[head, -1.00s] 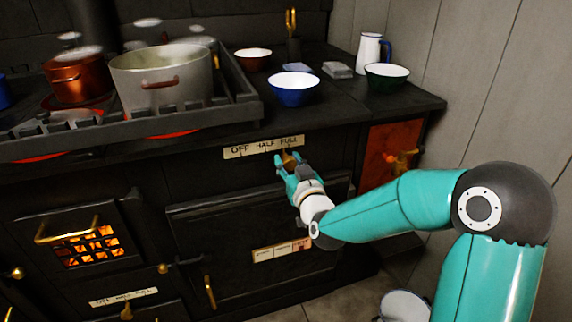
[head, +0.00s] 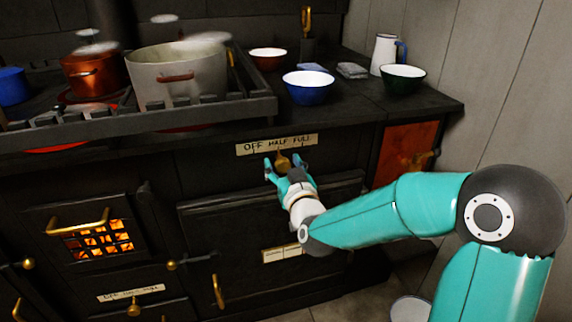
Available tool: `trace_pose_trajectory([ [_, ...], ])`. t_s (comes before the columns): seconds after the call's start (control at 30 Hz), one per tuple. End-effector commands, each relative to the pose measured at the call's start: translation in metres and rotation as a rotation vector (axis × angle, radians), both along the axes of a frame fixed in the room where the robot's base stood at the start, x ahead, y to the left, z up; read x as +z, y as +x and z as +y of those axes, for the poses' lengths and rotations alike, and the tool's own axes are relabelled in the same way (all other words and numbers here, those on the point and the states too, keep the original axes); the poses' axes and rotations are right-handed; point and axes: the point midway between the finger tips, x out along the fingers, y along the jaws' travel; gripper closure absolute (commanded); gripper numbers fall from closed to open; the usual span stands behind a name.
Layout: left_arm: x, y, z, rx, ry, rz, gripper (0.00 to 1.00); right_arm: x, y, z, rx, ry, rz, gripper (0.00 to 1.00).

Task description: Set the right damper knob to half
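The right damper knob (head: 283,162) is a small brass knob on the dark stove front, just below a cream label plate (head: 277,145) reading OFF, HALF, FULL. The knob sits below the plate's middle, near HALF; its exact pointing is too small to tell. My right gripper (head: 284,163) is at the knob, its teal fingers spread apart, one on each side of it. Gaps seem to show between the fingers and the knob. My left gripper is not in view.
A second brass knob (head: 134,310) sits under another label plate (head: 131,292) at lower left. The oven door (head: 235,220) lies below my gripper. A glowing firebox (head: 98,240) is at left. Pots, including a grey one (head: 178,78), and a blue bowl (head: 308,88) stand on top.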

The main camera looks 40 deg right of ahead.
Motion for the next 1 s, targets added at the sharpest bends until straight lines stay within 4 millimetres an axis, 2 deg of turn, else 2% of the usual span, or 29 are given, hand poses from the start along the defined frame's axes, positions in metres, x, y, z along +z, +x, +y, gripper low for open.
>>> trace_pose_trajectory([
  [0.3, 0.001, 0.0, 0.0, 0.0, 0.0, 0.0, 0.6, 0.001, -0.005, 0.001, -0.001, 0.001, -0.001, 0.39],
  [0.73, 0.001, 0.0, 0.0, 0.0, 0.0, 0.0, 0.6, 0.0, -0.062, 0.024, -0.001, 0.001, -0.001, 0.39],
  [1.0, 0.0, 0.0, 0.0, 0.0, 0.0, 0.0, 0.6, -0.001, -0.072, 0.028, -0.002, 0.0, 0.0, 0.39],
])
